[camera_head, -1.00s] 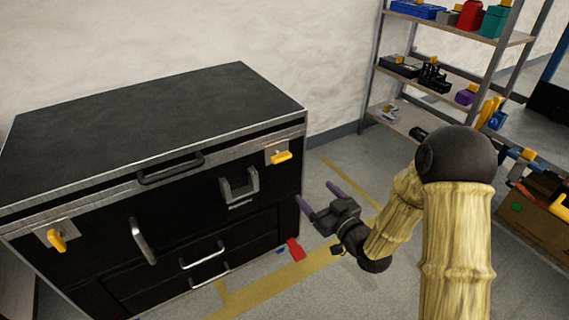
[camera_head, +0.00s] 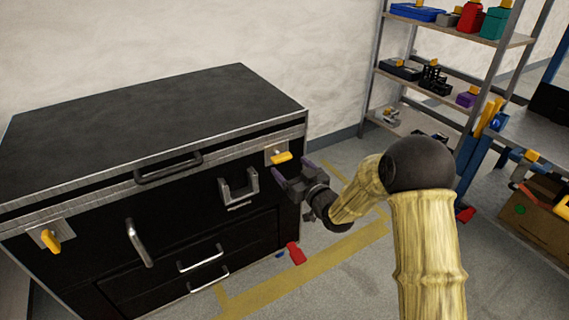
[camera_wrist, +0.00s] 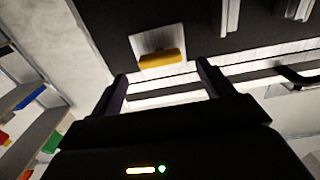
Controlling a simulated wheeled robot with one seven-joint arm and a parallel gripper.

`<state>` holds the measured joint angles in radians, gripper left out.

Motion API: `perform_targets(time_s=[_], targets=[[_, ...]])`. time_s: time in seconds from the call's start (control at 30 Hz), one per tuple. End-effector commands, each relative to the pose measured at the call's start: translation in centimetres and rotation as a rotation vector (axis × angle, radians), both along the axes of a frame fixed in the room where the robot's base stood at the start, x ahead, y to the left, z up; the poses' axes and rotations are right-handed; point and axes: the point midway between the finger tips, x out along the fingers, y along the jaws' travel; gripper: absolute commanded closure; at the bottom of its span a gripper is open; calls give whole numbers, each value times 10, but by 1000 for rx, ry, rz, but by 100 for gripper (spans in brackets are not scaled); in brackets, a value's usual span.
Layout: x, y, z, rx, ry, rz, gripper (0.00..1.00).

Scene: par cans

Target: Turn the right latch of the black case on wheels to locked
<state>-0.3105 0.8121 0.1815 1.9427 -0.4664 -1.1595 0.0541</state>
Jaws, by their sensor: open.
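The black case (camera_head: 150,115) with metal edges stands at the left of the head view. Its right latch is a yellow handle (camera_head: 281,157) on a metal plate near the front's upper right corner. Its left latch (camera_head: 51,240) is a similar yellow handle, turned more steeply downward. My gripper (camera_head: 295,167) is open and empty, close by the right latch, to its right and slightly lower in the picture. In the wrist view the right latch handle (camera_wrist: 160,58) lies ahead between the lines of the two fingers (camera_wrist: 160,88), apart from them.
The case front also has a top handle (camera_head: 168,167), a square bracket (camera_head: 239,186) and several bar handles. Shelves (camera_head: 440,90) and a workbench stand at the right. Floor between is mostly clear.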

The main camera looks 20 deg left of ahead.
Motion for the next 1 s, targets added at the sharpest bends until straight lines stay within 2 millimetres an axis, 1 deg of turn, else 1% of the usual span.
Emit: perform_targets(time_s=[0.1, 0.3, 0.43, 0.67, 0.77, 0.8, 0.87, 0.9, 1.0], targets=[[12, 15, -1, 2, -1, 0, 20], [26, 31, -1, 0, 0, 0, 20], [29, 35, 0, 0, 1, 0, 20], [30, 35, 0, 0, 1, -1, 20], [30, 35, 0, 0, 1, -1, 38], [30, 35, 0, 0, 1, -1, 46], [30, 35, 0, 0, 1, -1, 57], [30, 35, 0, 0, 1, -1, 65], [30, 35, 0, 0, 1, -1, 65]])
